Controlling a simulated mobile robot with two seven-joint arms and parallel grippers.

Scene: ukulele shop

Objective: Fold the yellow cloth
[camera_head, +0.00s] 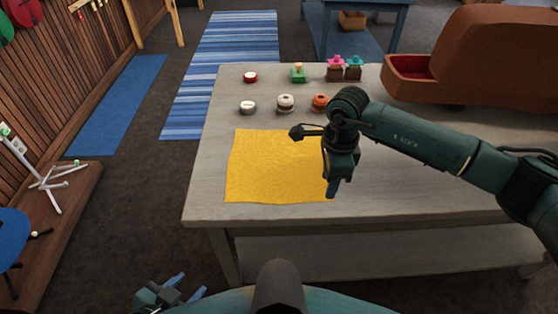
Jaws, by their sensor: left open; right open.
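The yellow cloth (272,167) lies flat and spread out on the left front part of the pale wooden table (420,192). My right gripper (332,188) points down at the cloth's right edge, in front of it in the picture. It holds nothing that I can see, and whether it touches the cloth I cannot tell. It hides part of the cloth's right side. My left gripper (178,287) is low at the bottom left, off the table and over the floor. Its fingers are apart and empty.
Small round items, such as a red one (250,77), a white one (285,102) and an orange one (320,102), stand behind the cloth. A green item (298,74) and pink and teal bottles (336,68) are farther back. A brown case (480,62) fills the back right.

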